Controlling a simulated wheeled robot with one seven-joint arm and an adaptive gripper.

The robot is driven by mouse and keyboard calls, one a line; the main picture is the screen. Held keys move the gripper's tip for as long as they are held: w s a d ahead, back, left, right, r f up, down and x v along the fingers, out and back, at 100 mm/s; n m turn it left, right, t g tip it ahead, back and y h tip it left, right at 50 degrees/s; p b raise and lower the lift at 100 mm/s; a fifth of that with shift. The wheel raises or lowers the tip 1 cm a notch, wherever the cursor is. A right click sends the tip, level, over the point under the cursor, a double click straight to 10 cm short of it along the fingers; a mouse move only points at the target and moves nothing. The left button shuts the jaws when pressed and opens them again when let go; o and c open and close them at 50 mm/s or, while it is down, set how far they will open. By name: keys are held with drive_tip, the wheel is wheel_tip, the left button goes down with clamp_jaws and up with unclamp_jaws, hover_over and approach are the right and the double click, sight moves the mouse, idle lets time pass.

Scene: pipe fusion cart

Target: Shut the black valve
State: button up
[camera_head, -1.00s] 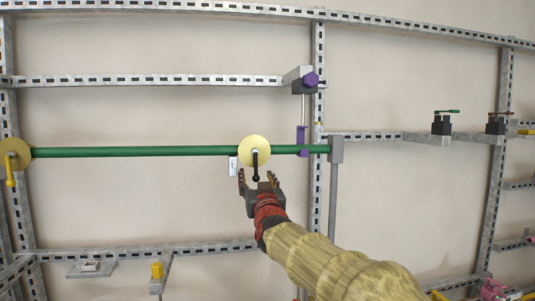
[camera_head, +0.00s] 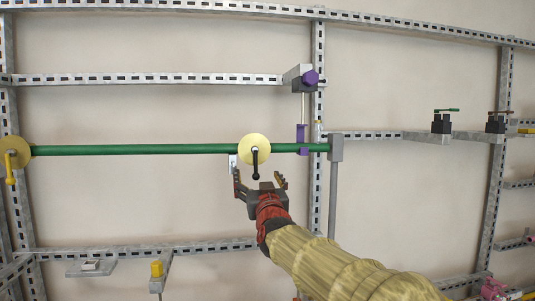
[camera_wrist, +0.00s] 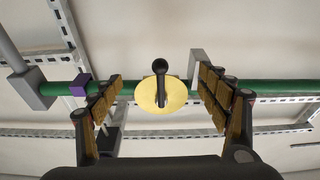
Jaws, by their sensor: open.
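The black valve handle (camera_head: 255,163) hangs straight down from a yellow disc (camera_head: 254,144) on the green pipe (camera_head: 130,150). In the wrist view the handle (camera_wrist: 161,82) points up across the yellow disc (camera_wrist: 150,97), between my fingers in the picture. My gripper (camera_head: 259,177) is open and empty just below the handle, one finger on each side of it in the picture. No contact with the handle shows, and the exact depth gap cannot be told.
A small light bracket (camera_head: 233,164) hangs beside the disc, close to my left finger. A purple fitting (camera_head: 302,140) and a grey post (camera_head: 334,200) stand to the right. A yellow handle (camera_head: 10,169) hangs at the far left.

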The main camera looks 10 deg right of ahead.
drive_tip(key=s, duration=1.1)
drive_tip(key=shift+s+b, duration=0.15)
drive_tip(key=shift+b, duration=0.15)
